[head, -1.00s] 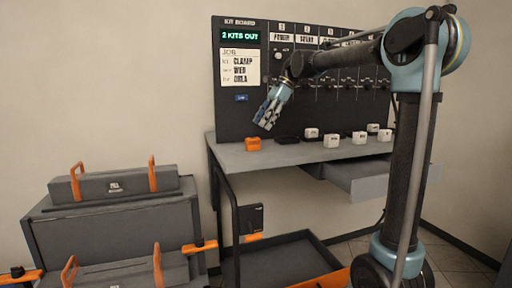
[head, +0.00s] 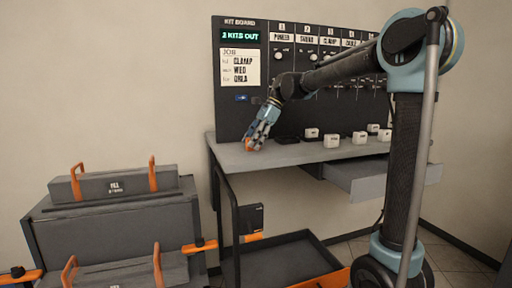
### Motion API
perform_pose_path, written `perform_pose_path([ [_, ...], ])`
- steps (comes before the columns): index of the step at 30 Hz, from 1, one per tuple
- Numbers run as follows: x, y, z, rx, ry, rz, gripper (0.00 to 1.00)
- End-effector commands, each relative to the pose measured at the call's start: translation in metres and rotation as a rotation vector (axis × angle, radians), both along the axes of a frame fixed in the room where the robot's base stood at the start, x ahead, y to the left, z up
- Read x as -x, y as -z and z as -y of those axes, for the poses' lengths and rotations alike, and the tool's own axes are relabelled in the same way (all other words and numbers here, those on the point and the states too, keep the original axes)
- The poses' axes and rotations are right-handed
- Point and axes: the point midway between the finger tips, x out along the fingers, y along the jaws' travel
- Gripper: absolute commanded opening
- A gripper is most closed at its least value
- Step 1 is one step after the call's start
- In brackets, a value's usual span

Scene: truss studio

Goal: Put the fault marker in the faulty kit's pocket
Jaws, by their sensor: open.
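A small orange block (head: 248,148), perhaps the fault marker, sits near the left end of the grey shelf (head: 228,156) under the kit board. My gripper (head: 253,143) is down over it with open fingers, which hide much of the block. I cannot tell whether they touch it. Two grey kit cases with orange handles are at the left: an upper one (head: 125,188) on a grey cabinet and a lower one (head: 125,275) in front. Their labels are too small to read surely, and I make out no pocket on them.
The kit board (head: 240,110) reads "2 KITS OUT" and lists a job. Several white blocks (head: 331,141) and a dark piece (head: 287,139) stand right of my gripper. An open grey drawer (head: 375,178) juts below the shelf. A dark tray (head: 285,262) lies low.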

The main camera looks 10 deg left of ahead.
Motion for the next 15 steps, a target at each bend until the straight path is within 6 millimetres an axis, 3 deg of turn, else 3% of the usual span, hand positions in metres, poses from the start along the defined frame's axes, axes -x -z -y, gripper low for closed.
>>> perform_pose_path([
  [3,-0.0003,-0.0001,0.0002,0.0,0.0,0.0,0.48],
  [9,-0.0007,-0.0002,0.0007,0.0,0.001,0.0,0.03],
  [15,-0.0011,-0.0002,0.0013,0.0,0.002,0.0,0.0],
])
